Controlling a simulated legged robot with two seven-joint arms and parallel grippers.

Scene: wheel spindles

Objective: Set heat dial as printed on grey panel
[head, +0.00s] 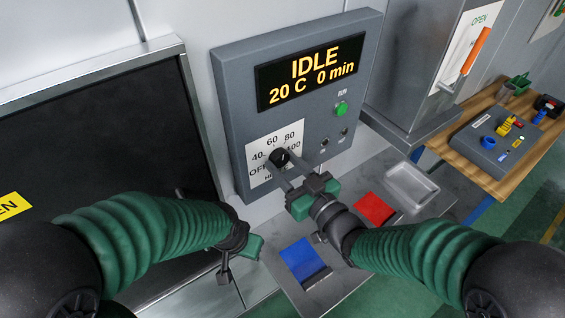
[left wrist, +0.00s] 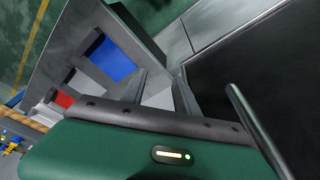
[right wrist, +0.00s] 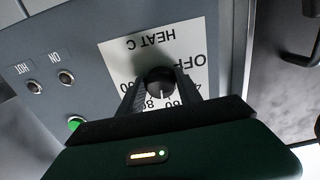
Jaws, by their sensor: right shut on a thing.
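The black heat dial (head: 279,158) sits on a white scale plate (head: 262,172) on the grey panel (head: 232,95). The scale reads OFF, 40, 60, 80, 100. My right gripper (head: 287,167) is shut on the dial, with one finger on each side. In the right wrist view the dial (right wrist: 160,82) shows a white mark pointing toward the 60 and 80 side; its exact reading is hard to tell. The display (head: 312,72) reads IDLE, 20 C, 0 min. My left gripper (left wrist: 162,90) is open and empty, low in front of the dark door.
A green RUN button (head: 341,109) and small lamps are right of the dial. A dark oven door (head: 100,120) stands at left. Below the panel a grey shelf holds a blue pad (head: 303,258), a red pad (head: 374,208) and a metal tray (head: 411,184). A wooden table (head: 465,150) is at right.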

